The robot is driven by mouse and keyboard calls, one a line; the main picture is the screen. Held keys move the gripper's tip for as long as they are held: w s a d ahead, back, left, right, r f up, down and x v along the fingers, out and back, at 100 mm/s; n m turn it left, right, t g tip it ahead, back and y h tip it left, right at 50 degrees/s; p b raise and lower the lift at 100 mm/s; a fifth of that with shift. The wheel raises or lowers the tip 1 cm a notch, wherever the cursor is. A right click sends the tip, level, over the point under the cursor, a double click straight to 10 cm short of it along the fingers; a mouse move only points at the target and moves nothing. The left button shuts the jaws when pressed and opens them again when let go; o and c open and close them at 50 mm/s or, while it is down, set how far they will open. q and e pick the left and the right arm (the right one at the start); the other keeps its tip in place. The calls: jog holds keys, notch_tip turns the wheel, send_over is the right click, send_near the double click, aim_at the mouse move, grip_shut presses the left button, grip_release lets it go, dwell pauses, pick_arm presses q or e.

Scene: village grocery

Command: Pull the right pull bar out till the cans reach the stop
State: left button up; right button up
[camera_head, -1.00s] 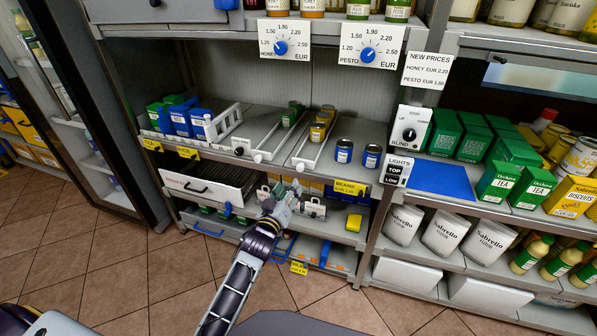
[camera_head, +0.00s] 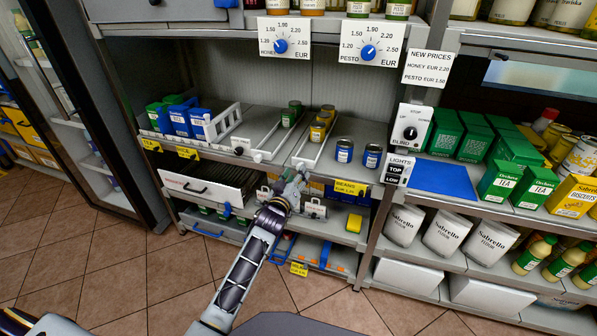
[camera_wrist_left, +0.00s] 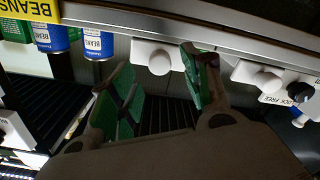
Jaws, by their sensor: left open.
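The right pull bar (camera_head: 312,143) is a pale rail on the middle shelf, with yellow cans (camera_head: 318,130) standing along it towards the back. Its white front knob shows in the left wrist view (camera_wrist_left: 158,56). My left gripper (camera_head: 300,179) is just in front of this bar's front end. In the left wrist view, its two green-padded fingers (camera_wrist_left: 165,85) are spread, one on either side of the white knob, with a gap visible. I cannot tell whether either finger touches it. My right gripper is not in view.
The left pull bar (camera_head: 272,145) runs close beside, with green cans (camera_head: 291,114). Two blue cans (camera_head: 344,151) stand to the right, above the beans label (camera_head: 350,188). A dark lock knob (camera_head: 239,151) sits left.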

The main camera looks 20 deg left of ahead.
pick_arm(q)
jog(key=w, duration=0.3)
jog(key=shift+w, duration=0.15)
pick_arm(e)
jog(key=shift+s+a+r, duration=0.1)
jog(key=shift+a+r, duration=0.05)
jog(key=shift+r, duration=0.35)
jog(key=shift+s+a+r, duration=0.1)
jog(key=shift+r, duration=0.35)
pick_arm(q)
grip_shut()
